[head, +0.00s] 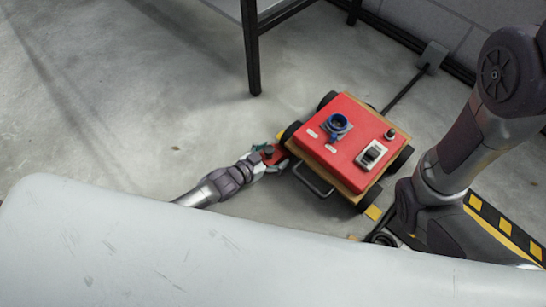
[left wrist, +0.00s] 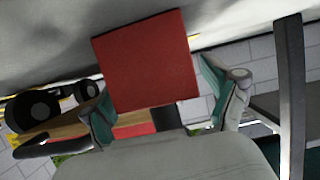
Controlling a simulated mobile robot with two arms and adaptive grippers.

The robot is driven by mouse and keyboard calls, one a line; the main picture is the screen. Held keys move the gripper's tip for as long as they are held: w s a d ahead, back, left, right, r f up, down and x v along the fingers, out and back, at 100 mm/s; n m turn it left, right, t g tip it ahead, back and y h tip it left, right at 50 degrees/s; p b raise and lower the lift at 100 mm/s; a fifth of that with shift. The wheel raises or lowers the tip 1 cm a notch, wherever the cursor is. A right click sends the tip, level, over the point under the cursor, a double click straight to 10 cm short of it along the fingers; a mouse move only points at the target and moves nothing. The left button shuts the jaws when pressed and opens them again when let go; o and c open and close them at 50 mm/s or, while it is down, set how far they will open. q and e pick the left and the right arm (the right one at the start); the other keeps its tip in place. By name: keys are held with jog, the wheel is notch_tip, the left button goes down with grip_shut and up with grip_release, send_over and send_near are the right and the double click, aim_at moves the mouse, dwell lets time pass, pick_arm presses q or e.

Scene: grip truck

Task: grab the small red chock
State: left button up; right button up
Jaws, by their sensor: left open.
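The small red chock (head: 268,154) is on the floor beside the left wheel of a red-topped cart in the head view. In the left wrist view the chock (left wrist: 147,62) shows as a large red square face between the fingers. My left gripper (head: 270,159) is open, with its teal fingers around the chock. In the left wrist view the gripper (left wrist: 162,105) has one finger close to the chock's left edge and the other apart from its right edge. Contact cannot be told. My right arm shows at the right, but its fingers cannot be made out.
The cart (head: 345,140) has a red top with a blue fitting and a small panel, black wheels and a front handle (head: 312,181). A yellow piece (head: 373,213) lies by its near wheel. A dark table leg (head: 252,50) stands behind. The floor at the left is clear.

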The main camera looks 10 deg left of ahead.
pick_arm(q)
jog(key=shift+c, duration=0.3)
jog(key=c, duration=1.6)
jog(key=shift+r, duration=0.1)
